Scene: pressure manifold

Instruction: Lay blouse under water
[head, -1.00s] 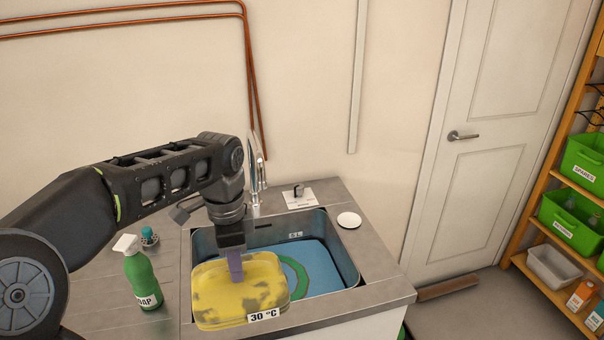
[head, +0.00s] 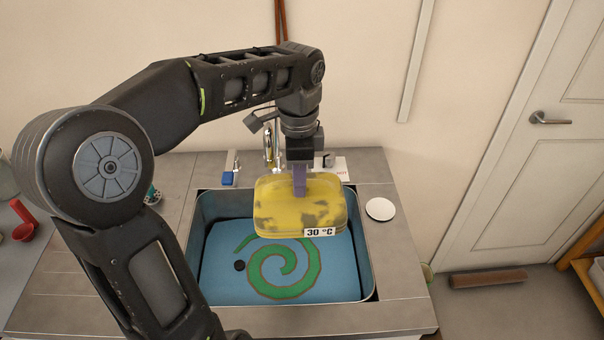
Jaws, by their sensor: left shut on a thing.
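The blouse (head: 283,212) is a folded yellow bundle with grey patches and a "30 °C" label on its front right corner. My left gripper (head: 300,183) is shut on its top and holds it over the back right part of the sink (head: 192,235). Blue water (head: 225,285) fills the sink bottom, with a green spiral in it and a small black round thing at its left. The blouse hides part of the water and the sink's back wall. My right gripper is out of view.
The tap (head: 270,150) stands behind the sink, close to my left wrist. A white disc (head: 380,209) lies on the counter at right, and a small blue thing (head: 228,178) lies at back left. A red scoop (head: 24,228) is at far left.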

